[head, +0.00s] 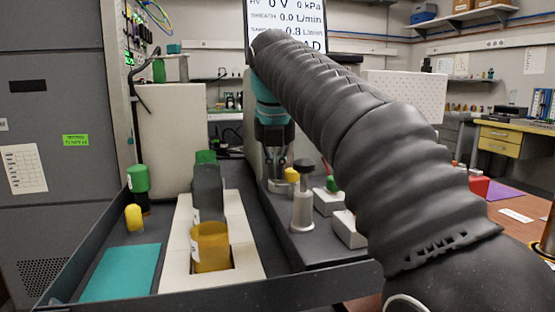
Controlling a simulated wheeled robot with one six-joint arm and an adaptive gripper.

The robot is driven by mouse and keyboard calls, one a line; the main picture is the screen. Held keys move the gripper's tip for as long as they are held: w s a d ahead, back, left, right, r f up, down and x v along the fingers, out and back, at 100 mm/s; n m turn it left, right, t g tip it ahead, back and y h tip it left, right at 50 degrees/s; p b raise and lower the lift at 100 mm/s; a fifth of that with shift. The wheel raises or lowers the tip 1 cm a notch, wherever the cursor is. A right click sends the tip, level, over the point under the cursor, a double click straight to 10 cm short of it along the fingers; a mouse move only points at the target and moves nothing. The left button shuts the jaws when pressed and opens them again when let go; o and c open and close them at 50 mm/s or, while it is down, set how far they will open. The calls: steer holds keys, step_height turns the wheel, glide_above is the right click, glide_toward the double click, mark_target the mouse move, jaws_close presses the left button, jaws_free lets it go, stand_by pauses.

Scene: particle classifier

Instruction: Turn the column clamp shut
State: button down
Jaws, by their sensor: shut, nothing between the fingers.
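My gripper (277,170) points down beneath its teal wrist, above the grey deck right of the tray. Its fingers look closed and hold nothing visible. A pale upright block stands directly behind it and is partly covered by it. I cannot make out the column clamp with certainty; the gripper and arm may hide it. A silvery post with a dark knob (303,200) stands upright on the deck, nearer and to the right of the gripper. Whether the fingers touch anything is too small to tell.
A dark tray (210,293) holds a teal mat (122,272), a yellow-filled jar (211,247), a dark bottle (208,188) and a green-capped bottle (137,180). White blocks (328,201) with coloured knobs sit right of the post. A display screen (298,22) stands behind.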

mark_target(287, 184)
steer(key=shift+b+x, duration=0.4)
steer(key=shift+x, duration=1.5)
steer(key=shift+d+r, duration=0.1)
steer(key=shift+m+p, duration=0.45)
steer(key=shift+m, duration=0.05)
steer(key=shift+h, duration=0.3)
